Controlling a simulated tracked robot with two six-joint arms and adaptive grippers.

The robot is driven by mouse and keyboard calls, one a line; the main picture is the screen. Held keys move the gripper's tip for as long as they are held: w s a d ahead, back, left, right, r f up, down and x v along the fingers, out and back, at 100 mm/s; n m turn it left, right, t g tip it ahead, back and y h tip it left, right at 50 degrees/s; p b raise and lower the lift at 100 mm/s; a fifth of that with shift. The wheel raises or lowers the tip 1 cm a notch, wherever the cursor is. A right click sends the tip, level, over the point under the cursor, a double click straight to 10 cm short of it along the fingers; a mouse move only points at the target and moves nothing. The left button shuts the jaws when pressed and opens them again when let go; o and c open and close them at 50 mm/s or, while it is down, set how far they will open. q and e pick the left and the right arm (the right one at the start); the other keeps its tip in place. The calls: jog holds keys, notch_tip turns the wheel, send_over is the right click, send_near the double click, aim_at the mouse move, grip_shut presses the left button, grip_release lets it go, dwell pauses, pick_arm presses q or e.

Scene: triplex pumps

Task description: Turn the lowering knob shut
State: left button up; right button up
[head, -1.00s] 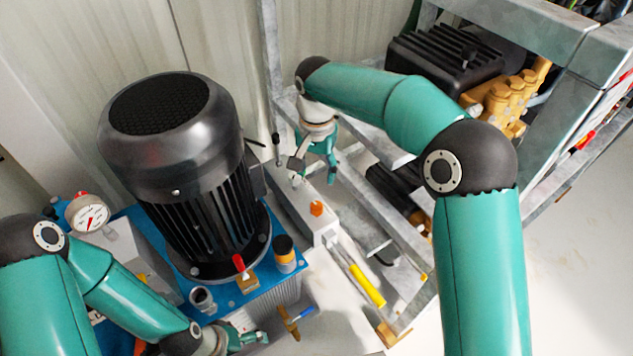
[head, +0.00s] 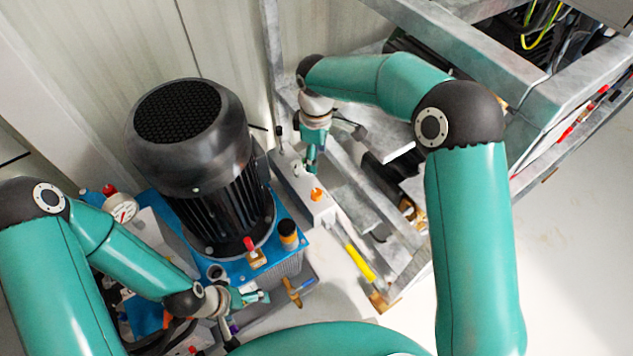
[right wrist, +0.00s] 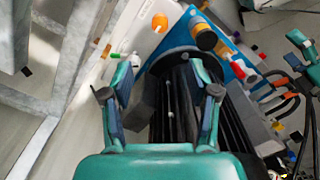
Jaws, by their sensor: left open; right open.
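A long pale grey block (head: 305,200) with an orange cap (head: 317,194) and a small knob at its far part lies beside the motor; I cannot tell for sure which part is the lowering knob. The orange cap also shows in the right wrist view (right wrist: 159,23). My right gripper (head: 311,164) is open and empty, just above the far part of the block. In the right wrist view its open fingers (right wrist: 162,85) have a small pale knob (right wrist: 136,60) ahead of them. My left gripper (head: 258,297) is open at the blue tank's front corner, near a brass valve (head: 292,291).
A tall black motor (head: 190,140) stands on the blue tank (head: 205,262). A red-topped valve (head: 250,245) and a black-and-orange cap (head: 288,234) sit there too. A yellow-gripped lever (head: 360,263) extends from the block. A grey metal frame (head: 450,40) bounds the right side.

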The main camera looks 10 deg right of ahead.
aim_at(316, 192)
notch_tip(316, 192, down, 17)
jog(key=b, duration=0.2)
jog(key=shift+r+b, duration=0.1)
jog(key=shift+b, duration=0.2)
grip_shut()
jog(key=shift+m+b, duration=0.45)
jog(key=shift+m, duration=0.05)
grip_release()
jog(key=shift+r, duration=0.1)
